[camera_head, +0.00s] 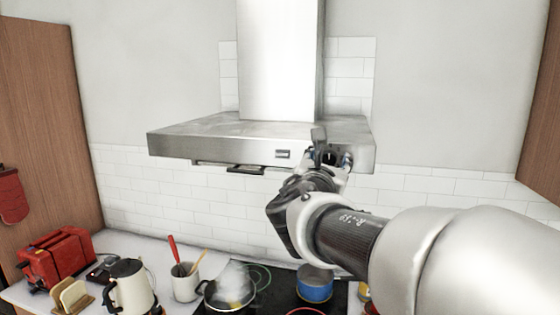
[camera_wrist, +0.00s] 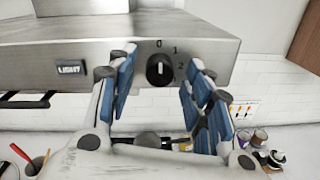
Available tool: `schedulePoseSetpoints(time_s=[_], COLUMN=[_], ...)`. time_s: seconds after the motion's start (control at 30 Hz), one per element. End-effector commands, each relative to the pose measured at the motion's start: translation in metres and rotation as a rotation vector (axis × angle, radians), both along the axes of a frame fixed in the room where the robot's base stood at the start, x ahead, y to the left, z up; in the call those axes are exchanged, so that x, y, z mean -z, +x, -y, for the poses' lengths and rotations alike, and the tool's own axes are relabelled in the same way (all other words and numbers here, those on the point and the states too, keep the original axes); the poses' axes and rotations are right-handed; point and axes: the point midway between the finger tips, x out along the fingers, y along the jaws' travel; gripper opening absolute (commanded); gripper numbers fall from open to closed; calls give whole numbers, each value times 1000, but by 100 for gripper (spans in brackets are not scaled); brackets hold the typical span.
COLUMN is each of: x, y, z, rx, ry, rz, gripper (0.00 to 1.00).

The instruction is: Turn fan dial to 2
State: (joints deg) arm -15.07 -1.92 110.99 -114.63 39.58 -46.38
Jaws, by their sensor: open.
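The range hood (camera_head: 215,147) has a steel front panel, also in the wrist view (camera_wrist: 30,60). The fan dial (camera_wrist: 160,69) is a round black knob on that panel, with 0, 1 and 2 printed around its upper right. Its white mark points up, near the 0. My gripper (camera_wrist: 162,74) is open, with its blue-padded fingers on either side of the dial and apart from it in the picture. Whether they touch the panel I cannot tell. In the head view my gripper (camera_head: 329,156) is at the right part of the hood front and mostly hides the dial.
A LIGHT switch (camera_wrist: 69,69) sits left of the dial. Below the hood, a steaming pot (camera_head: 230,290) and a blue pot (camera_head: 315,284) stand on the cooktop. A kettle (camera_head: 130,286), a utensil cup (camera_head: 185,282) and a red toaster (camera_head: 58,258) stand to the left.

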Motion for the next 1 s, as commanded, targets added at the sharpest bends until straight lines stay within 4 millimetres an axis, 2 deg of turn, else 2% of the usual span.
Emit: schedulePoseSetpoints(time_s=[0.27,0.9,1.0], x=[0,0,0], y=[1,1,1], z=[0,1,1], rx=[0,0,0], ry=[0,0,1], rz=[1,1,1], gripper=[47,4,2])
